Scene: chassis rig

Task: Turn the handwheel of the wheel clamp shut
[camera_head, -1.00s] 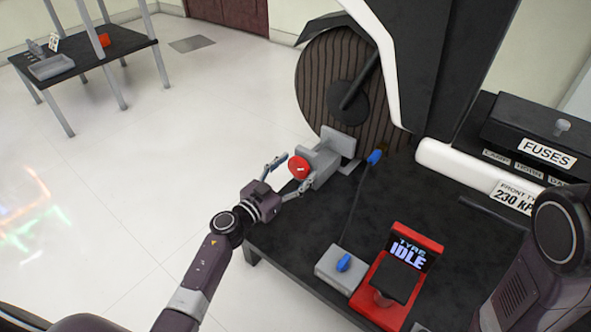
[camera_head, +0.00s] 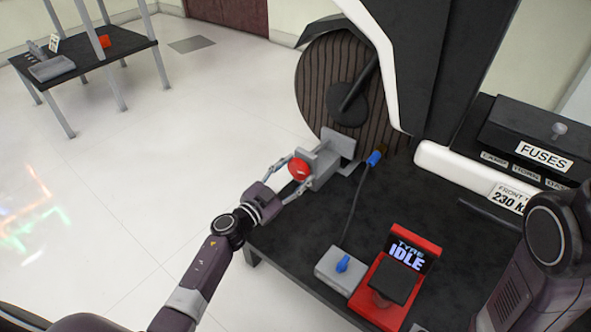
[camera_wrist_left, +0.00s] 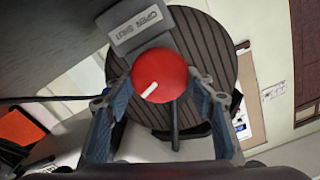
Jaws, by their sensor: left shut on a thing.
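The red handwheel (camera_head: 298,169) sits on the grey wheel clamp (camera_head: 324,166) at the left end of the black bench. In the left wrist view the handwheel (camera_wrist_left: 160,75) is a red disc with a white mark pointing to the lower left. The clamp (camera_wrist_left: 138,28) carries a label reading OPEN SHUT. My left gripper (camera_head: 288,176) has its fingers on both sides of the handwheel; in the left wrist view the gripper (camera_wrist_left: 160,90) is closed around its rim. The wheel (camera_head: 328,85) stands behind the clamp. My right gripper is not in view.
A grey box with a blue knob (camera_head: 343,264) and a cable stands on the bench (camera_head: 400,195). Beside it is a red TYRE IDLE unit (camera_head: 420,247). The FUSES box (camera_head: 535,130) is at the right. A separate table (camera_head: 85,60) stands far left, across open floor.

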